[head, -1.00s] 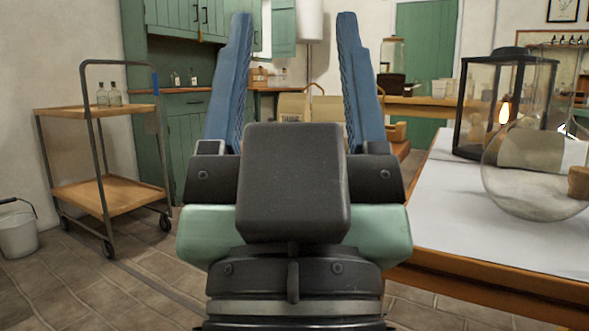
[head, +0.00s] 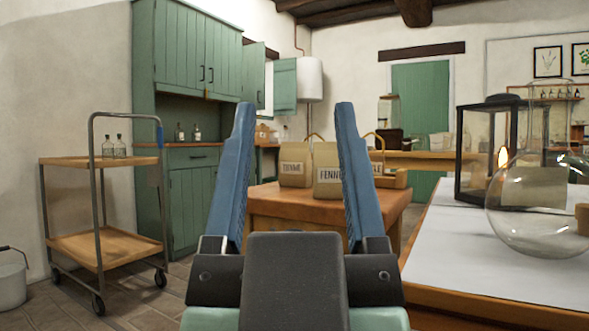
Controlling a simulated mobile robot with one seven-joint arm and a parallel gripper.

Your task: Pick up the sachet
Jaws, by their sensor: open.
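Paper sachets stand upright on a small wooden table ahead of me. One is labelled THYME (head: 296,169). One (head: 327,180) has a label starting FENNE, the rest hidden by my right finger. I cannot tell which one is the task's sachet. My gripper (head: 294,112) is open and empty. Its two blue fingers point forward and stand apart in front of the sachets in the picture, touching none of them.
The wooden table (head: 290,207) stands beyond my gripper. A white-topped bench (head: 470,250) on the right carries a black lantern (head: 462,150) and a round glass flask (head: 540,230). A wheeled cart (head: 85,248) stands left. Floor between cart and table looks clear.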

